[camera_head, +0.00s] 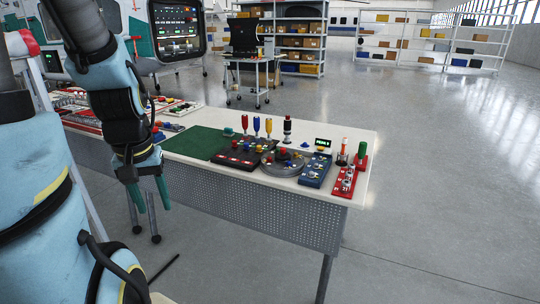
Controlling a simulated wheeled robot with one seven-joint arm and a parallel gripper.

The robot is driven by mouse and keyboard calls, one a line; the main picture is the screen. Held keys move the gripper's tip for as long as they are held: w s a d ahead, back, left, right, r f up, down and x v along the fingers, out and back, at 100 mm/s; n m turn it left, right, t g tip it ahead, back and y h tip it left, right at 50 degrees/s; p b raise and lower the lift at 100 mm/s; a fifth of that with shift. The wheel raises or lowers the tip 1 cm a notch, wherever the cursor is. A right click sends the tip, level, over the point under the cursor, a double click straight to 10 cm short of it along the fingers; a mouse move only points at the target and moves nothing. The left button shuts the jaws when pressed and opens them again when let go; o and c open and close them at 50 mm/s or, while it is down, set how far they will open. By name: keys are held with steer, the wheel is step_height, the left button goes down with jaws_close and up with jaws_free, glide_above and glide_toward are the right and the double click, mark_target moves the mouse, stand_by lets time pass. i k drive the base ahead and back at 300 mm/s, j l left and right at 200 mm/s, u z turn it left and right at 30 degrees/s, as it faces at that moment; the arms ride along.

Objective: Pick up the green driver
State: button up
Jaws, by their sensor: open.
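My gripper (154,208) hangs at the left, in front of the workbench's front edge, with its two green fingers apart and pointing down. It is open and nothing shows between the fingers. An upright green cylinder (362,151) stands at the right end of the bench, far to the right of my gripper. A small low teal-green piece (228,132) sits near the back edge of the green mat. I cannot tell which of these, if either, is the green driver.
The workbench (345,186) carries a green mat (195,142), a dark panel (237,158), a round grey plate (283,166), a blue box (315,172) and a red block (345,184). Open floor lies right of the bench.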

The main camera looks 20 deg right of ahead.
mark_target(363, 146)
steer(key=k+l+u, duration=0.1)
steer(key=u, duration=0.3)
steer(key=k+l+u, duration=0.1)
steer(key=u, duration=0.25)
steer(key=k+l+u, duration=0.1)
steer(key=u, duration=0.3)
steer(key=k+l+u, duration=0.1)
steer(key=u, duration=0.25)
steer(key=k+l, duration=0.1)
steer(key=k, duration=0.4)
steer(key=k+l, duration=0.1)
steer(key=k, duration=0.4)
